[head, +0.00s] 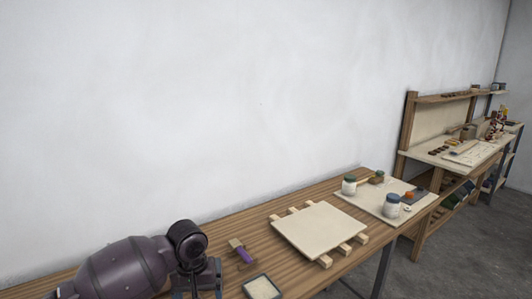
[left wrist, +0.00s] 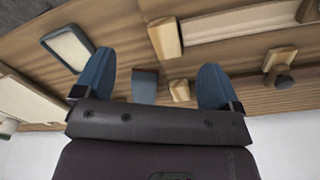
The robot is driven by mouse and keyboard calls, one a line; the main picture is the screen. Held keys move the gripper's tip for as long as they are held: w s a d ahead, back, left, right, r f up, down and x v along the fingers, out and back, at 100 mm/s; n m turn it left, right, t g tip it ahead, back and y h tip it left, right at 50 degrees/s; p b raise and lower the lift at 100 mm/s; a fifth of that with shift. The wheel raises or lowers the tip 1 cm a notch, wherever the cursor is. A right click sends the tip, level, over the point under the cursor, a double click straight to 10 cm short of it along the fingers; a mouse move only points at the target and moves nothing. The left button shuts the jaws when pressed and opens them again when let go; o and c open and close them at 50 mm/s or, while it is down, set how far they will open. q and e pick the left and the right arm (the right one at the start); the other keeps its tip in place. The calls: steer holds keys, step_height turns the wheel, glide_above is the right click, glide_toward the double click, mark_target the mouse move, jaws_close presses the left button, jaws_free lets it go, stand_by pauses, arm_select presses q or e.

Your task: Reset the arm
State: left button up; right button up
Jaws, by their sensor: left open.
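My left arm (head: 120,268) reaches in from the bottom left of the head view, with its dark wrist over the left part of the wooden bench (head: 222,224). In the left wrist view my left gripper (left wrist: 155,80) has its two blue fingers spread wide apart. Nothing is held between them; bench items show beyond the gap. My right arm and right gripper are in neither view.
A brush with a purple handle (head: 242,252) and a small pale tray (head: 262,287) lie close to my wrist. A pale board (head: 318,230) rests on wooden strips. Farther right are jars (head: 349,185) on another board. A second workbench (head: 460,150) stands beyond.

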arm_select(q)
steer(key=s+d+f+m+t+h, duration=0.1)
steer(key=s+f+m, duration=0.1)
steer(key=s+f, duration=0.35)
steer(key=s+d+f+m+t+h, duration=0.1)
steer(key=s+f+h, duration=0.1)
steer(key=s, duration=0.7)
steer(key=s+a+r+n+t+y, duration=0.15)
steer(key=s+a+y, duration=0.25)
steer(key=s+a, duration=1.15)
steer(key=w+d+f+t, duration=0.1)
steer(key=w+f+t, duration=0.5)
steer(key=f+t, duration=0.2)
steer(key=shift+d+f+m, duration=0.3)
steer(key=shift+f+m, duration=0.15)
steer(key=shift+f, duration=0.35)
